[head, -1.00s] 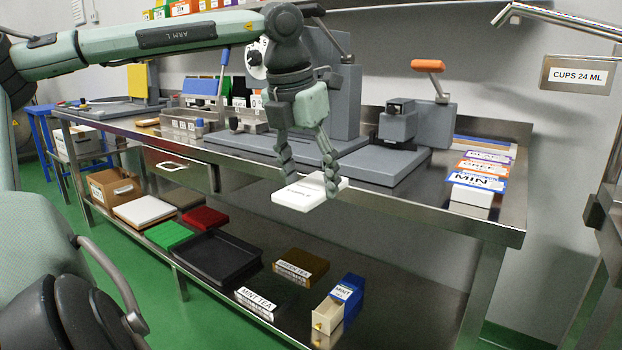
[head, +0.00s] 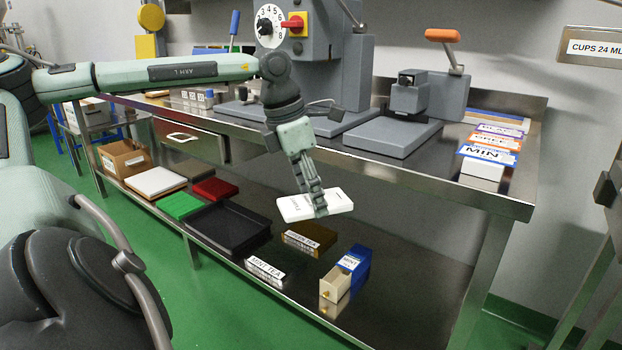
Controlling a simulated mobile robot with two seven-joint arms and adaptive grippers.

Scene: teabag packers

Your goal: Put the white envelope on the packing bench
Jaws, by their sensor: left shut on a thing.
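The white envelope (head: 298,207), a flat white piece with small dark print, is in my left gripper (head: 318,208). The gripper is shut on it, and its fingers hide part of the envelope's right half. The gripper points downward, and the envelope is held nearly flat. The packing bench (head: 400,170) is the long steel table behind it. In the picture the envelope appears below the bench's front edge, over the lower shelf. My right gripper is not in view.
On the bench stand a grey press (head: 420,105) with an orange handle, a dial machine (head: 320,70) and labelled boxes (head: 485,168). Bare steel shows along the front edge. The lower shelf holds a black tray (head: 230,230), colored pieces and a blue box (head: 355,262).

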